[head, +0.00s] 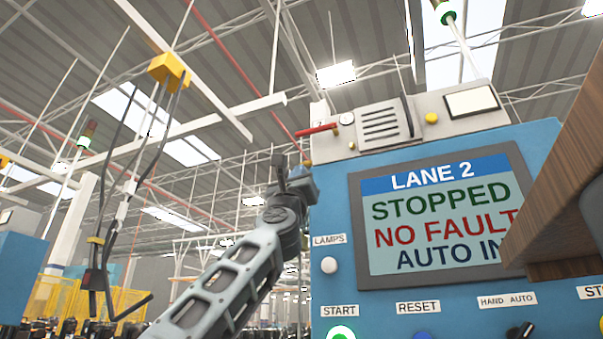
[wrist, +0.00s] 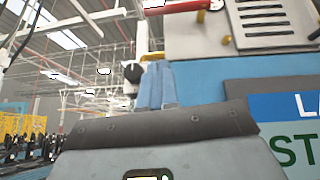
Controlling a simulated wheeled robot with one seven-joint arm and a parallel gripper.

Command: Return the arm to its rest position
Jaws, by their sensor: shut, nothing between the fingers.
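My arm rises from the bottom of the head view up to the left edge of a blue control cabinet. My gripper (head: 303,184) is at its far end, small and partly hidden by the wrist. In the wrist view my gripper's blue-grey fingers (wrist: 158,84) stand close together with nothing held between them. They are in front of the cabinet's left side; I cannot tell whether they touch it. The cabinet's screen (head: 440,215) reads LANE 2, STOPPED, NO FAULT, with the AUTO line cut off.
A white lamps button (head: 329,265), lit green start button (head: 341,333) and hand/auto switch (head: 521,330) are on the cabinet. A red handle (head: 317,130) sits above. A wooden piece (head: 568,165) blocks the right. A yellow hoist block (head: 169,70) with hanging cables is at the left.

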